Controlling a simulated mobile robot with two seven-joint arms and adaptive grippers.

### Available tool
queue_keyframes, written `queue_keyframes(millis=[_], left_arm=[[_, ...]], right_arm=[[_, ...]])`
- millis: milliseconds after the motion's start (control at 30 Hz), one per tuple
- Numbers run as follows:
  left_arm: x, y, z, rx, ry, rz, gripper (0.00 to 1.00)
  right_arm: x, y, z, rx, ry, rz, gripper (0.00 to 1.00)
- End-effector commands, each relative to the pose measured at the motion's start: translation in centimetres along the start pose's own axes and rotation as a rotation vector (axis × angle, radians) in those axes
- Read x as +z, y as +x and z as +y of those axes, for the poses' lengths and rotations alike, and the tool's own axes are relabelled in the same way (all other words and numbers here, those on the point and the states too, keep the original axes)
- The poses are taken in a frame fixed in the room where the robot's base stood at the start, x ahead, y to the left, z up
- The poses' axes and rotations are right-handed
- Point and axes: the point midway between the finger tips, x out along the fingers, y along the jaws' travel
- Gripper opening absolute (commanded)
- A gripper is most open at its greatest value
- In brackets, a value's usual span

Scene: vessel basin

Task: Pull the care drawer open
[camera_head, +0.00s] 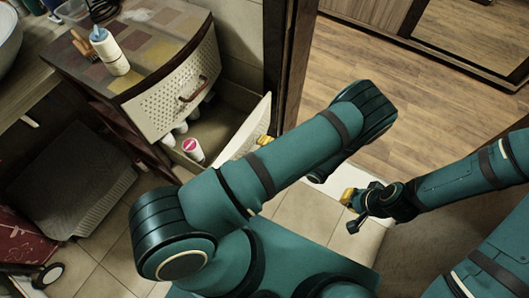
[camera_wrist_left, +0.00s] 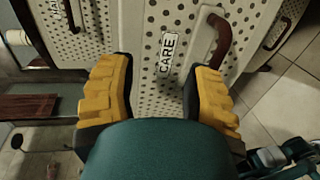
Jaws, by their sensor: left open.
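The care drawer (camera_wrist_left: 160,25) has a pale perforated front with a "CARE" label (camera_wrist_left: 169,55) and a curved brown handle (camera_wrist_left: 218,40). In the head view the lower drawer (camera_head: 247,127), which appears to be this one, stands open with containers inside. My left gripper (camera_wrist_left: 163,68) is open, its yellow fingers apart in front of the panel. The handle is beyond the right finger, and nothing shows between the fingers. In the head view my arm hides most of this gripper (camera_head: 265,142), near the drawer front's outer side. My right gripper (camera_head: 349,198) hangs over the floor at right; its finger opening is unclear.
The upper drawer (camera_head: 165,103) of the cabinet is closed or nearly so. A white bottle (camera_head: 110,53) stands on the cabinet top. A container with a pink lid (camera_head: 193,148) is in the open drawer. A grey stool (camera_head: 75,180) is at left. Wooden floor (camera_head: 400,80) lies clear beyond the doorway.

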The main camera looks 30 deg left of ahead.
Motion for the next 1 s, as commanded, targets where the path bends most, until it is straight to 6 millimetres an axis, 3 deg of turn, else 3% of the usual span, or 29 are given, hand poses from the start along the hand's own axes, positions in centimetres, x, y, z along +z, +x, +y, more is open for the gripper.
queue_keyframes(millis=[100, 333, 1000], left_arm=[[0.0, -0.4, 2.0, -0.003, -0.002, 0.001, 0.41], [0.0, -0.8, 3.9, -0.004, 0.000, 0.000, 0.41], [-0.5, -0.7, 3.8, -0.023, -0.013, 0.020, 0.41]], right_arm=[[0.0, 0.0, 0.0, 0.000, 0.000, 0.000, 0.00], [0.0, 0.0, 0.0, 0.000, 0.000, 0.000, 0.00], [0.0, 0.0, 0.0, 0.000, 0.000, 0.000, 0.00]])
